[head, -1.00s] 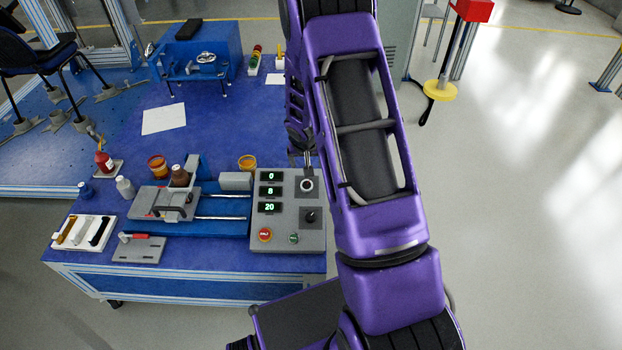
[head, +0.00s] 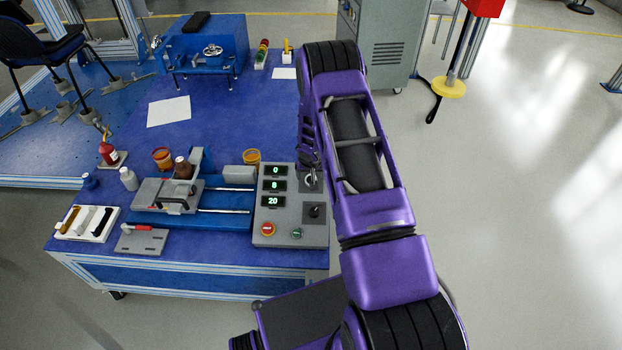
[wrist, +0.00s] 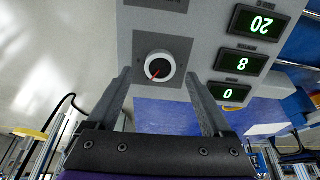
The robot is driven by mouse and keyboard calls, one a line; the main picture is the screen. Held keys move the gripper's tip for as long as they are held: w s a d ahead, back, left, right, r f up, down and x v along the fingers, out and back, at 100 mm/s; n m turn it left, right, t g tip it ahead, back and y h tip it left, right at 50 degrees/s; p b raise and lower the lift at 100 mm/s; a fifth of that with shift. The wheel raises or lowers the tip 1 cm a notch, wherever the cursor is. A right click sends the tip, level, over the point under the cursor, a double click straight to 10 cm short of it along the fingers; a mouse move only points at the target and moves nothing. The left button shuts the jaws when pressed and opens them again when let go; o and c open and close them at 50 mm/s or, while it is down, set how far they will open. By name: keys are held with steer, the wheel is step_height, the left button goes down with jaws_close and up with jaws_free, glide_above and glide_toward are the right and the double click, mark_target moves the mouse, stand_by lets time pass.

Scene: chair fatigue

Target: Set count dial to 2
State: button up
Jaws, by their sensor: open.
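The grey control panel (head: 264,220) sits at the right end of the blue bench. Its upper right dial (head: 309,181) is partly hidden by my gripper in the head view. The pointer slants to the lower left in that inverted view. My gripper (wrist: 158,75) is open, with one finger to each side of the dial; I cannot tell whether they touch it. Three green displays (head: 273,186) read 0, 8 and 20.
A red button (head: 267,229) and a green knob (head: 297,233) are on the panel's front part. A clamp fixture with rails (head: 222,211) stands left of the panel. Open floor lies to the right.

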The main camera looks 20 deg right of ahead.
steer(key=shift+x, duration=1.3)
steer(key=shift+c, duration=0.2)
jaws_close()
